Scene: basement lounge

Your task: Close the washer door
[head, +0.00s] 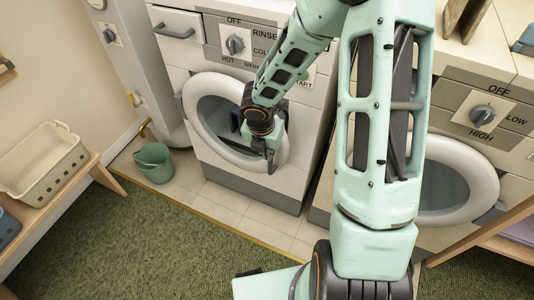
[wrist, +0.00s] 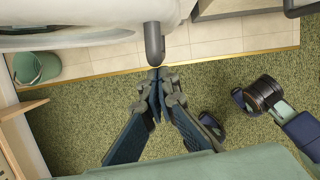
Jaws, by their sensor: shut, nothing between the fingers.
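The washer (head: 262,187) stands left of centre in the head view, with a round white-rimmed door (head: 205,135) on its front. Part of the door is hidden behind my arm, and I cannot tell whether it sits flush. My gripper (head: 271,150) is at the door's lower right side. In the wrist view, my gripper (wrist: 157,77) has its fingertips together and empty, right by the lower end of the grey door handle (wrist: 154,43). The white door rim (wrist: 105,34) runs above it. I cannot tell whether the fingertips touch the handle.
A second machine (head: 470,110) with a round door stands at the right. A green bucket (head: 154,162) is on the tiles left of the washer. A shelf with a cream basket (head: 43,160) is at the left. The green carpet (head: 150,235) in front is clear.

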